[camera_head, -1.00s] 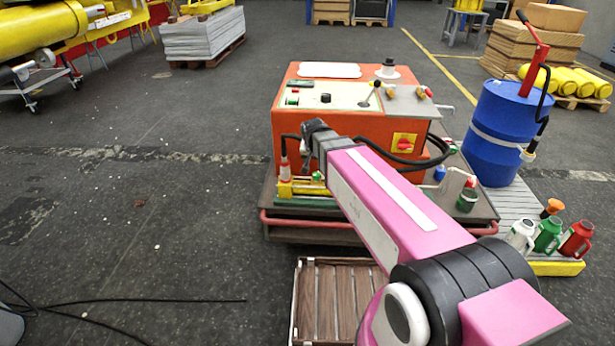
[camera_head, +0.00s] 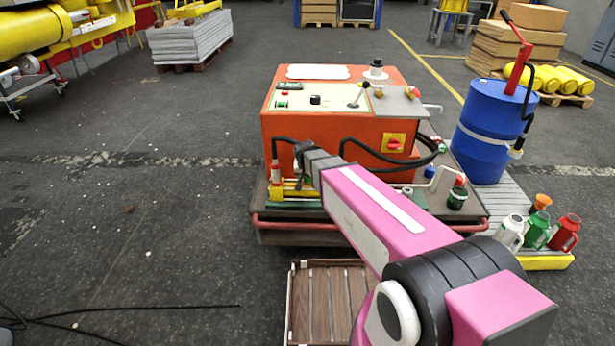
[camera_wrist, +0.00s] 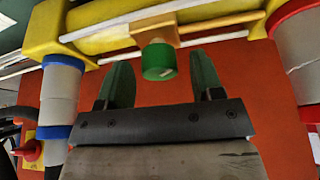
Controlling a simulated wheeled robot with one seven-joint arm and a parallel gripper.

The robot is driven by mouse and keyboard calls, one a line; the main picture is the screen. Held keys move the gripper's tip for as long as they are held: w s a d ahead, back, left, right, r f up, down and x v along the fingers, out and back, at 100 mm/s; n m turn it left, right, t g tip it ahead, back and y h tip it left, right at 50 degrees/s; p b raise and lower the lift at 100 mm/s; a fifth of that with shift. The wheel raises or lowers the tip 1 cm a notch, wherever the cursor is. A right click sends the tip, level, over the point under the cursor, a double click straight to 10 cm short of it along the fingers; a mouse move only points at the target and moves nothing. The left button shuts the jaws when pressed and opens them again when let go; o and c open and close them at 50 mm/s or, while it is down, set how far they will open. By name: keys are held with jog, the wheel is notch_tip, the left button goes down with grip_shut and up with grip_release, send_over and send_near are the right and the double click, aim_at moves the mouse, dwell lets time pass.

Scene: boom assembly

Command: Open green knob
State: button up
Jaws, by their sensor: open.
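The green knob (camera_wrist: 158,62) is a short green cylinder on a yellow fitting (camera_wrist: 158,32) in the wrist view. My gripper (camera_wrist: 160,60) is open, with one dark green finger on each side of the knob and a gap to both. I cannot tell how deep the knob sits between the fingers. In the head view, my gripper (camera_head: 302,165) is at the front left of the orange machine (camera_head: 330,140), near the low yellow fitting (camera_head: 291,189). The knob cannot be made out there, behind my arm.
In the wrist view, grey pipes with blue collars (camera_wrist: 62,85) stand left and a thick grey pipe with a red rim (camera_wrist: 297,45) stands right. A black hose (camera_head: 395,160) loops across the machine front. A wooden crate (camera_head: 290,300) lies below my arm. Floor at left is mostly clear.

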jog(key=c, duration=0.9)
jog(key=shift+n, duration=0.3)
jog(key=n+y, duration=0.1)
jog(key=n, duration=0.3)
jog(key=shift+d+y, duration=0.1)
jog(key=shift+y, duration=0.3)
jog(key=shift+n+y, duration=0.6)
jog(key=shift+n, duration=1)
jog(key=shift+g, duration=0.3)
jog(key=o, duration=0.9)
